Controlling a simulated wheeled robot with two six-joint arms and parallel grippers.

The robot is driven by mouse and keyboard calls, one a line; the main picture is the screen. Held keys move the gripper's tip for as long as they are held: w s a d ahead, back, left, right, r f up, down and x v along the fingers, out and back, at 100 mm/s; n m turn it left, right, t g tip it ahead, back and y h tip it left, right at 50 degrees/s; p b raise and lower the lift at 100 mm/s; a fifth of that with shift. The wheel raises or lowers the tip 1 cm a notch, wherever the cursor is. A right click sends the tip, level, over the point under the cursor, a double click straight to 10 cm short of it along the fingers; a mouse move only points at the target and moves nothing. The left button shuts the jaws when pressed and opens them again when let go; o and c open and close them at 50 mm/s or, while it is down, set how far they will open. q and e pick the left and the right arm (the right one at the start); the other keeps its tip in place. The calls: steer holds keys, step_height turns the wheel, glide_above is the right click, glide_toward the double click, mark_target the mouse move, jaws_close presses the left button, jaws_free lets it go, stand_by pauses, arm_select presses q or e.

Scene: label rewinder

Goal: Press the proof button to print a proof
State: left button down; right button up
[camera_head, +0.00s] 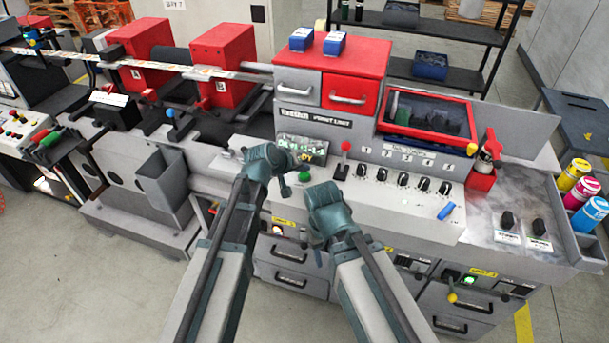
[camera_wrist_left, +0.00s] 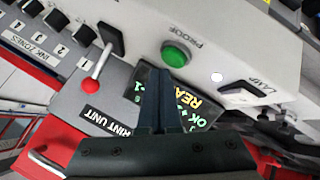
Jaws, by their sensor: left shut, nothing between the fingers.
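The green proof button (camera_head: 305,176) is on the sloped front panel of the print unit, below the display. In the left wrist view the round green button (camera_wrist_left: 175,54) sits beside the word PROOF. My left gripper (camera_head: 284,187) is shut and empty, just left of the button in the head view. In the left wrist view its closed fingertips (camera_wrist_left: 157,74) lie close to the button's edge; I cannot tell if they touch. My right gripper (camera_head: 325,208) is just in front of the panel, lower right of the button; its fingers are not clear.
The display (camera_head: 302,149) is lit, and READY is partly legible in the left wrist view. A red-knobbed lever (camera_head: 345,148) stands right of the button, with a row of black knobs (camera_head: 403,180) beyond. A blue object (camera_head: 446,211) lies on the panel.

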mark_target(303, 177)
arm_select(q)
steer(key=shift+f, duration=0.4)
steer(key=shift+f+b, duration=0.45)
steer(key=shift+b, duration=0.3)
stand_by(0.3)
steer(key=shift+r, duration=0.1)
steer(key=shift+r+p, duration=0.8)
steer(key=shift+p, duration=0.15)
steer(key=shift+r, duration=0.1)
step_height(303, 177, up, 5)
steer(key=p, duration=0.5)
stand_by(0.6)
